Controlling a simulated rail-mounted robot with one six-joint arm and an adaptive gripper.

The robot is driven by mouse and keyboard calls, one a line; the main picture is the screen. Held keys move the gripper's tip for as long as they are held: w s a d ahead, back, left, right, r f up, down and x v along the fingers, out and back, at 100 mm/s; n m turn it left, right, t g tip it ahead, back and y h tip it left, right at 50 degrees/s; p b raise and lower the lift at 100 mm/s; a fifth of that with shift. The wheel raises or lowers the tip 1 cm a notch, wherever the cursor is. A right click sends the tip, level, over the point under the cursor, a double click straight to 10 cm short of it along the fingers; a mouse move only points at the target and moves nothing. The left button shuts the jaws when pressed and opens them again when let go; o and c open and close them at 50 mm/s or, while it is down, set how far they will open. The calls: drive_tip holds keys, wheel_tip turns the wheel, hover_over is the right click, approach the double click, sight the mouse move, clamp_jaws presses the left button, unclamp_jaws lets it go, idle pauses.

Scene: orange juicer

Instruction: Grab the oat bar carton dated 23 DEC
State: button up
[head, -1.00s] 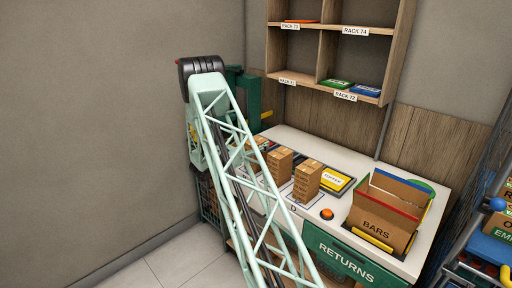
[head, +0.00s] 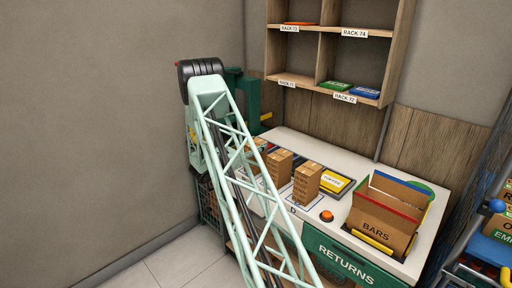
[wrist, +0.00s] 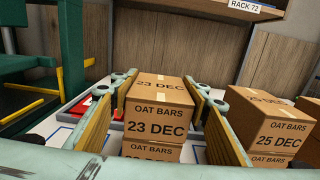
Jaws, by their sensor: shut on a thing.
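In the wrist view, the brown oat bar carton marked 23 DEC (wrist: 157,118) is upright between the yellow-padded fingers of my gripper (wrist: 160,92), which is shut on it. A second oat bar carton (wrist: 150,151) is directly beneath it, its date partly cut off by my gripper's near edge. I cannot tell whether the two touch. A carton marked 25 DEC (wrist: 268,128) stands just right of my right finger. In the head view, my arm hides the gripper and the held carton.
Carton stacks (head: 279,168) (head: 307,182) stand on the white counter (head: 340,214). An open BARS box (head: 383,218) is at its right, with an orange button (head: 326,215) and a yellow-edged tray (head: 336,183) nearby. Shelves (head: 338,50) hang behind; a green post (wrist: 72,48) stands left.

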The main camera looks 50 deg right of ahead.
sight(256, 142)
drive_tip(key=shift+r, duration=0.1)
drive_tip(key=shift+r, duration=4.9)
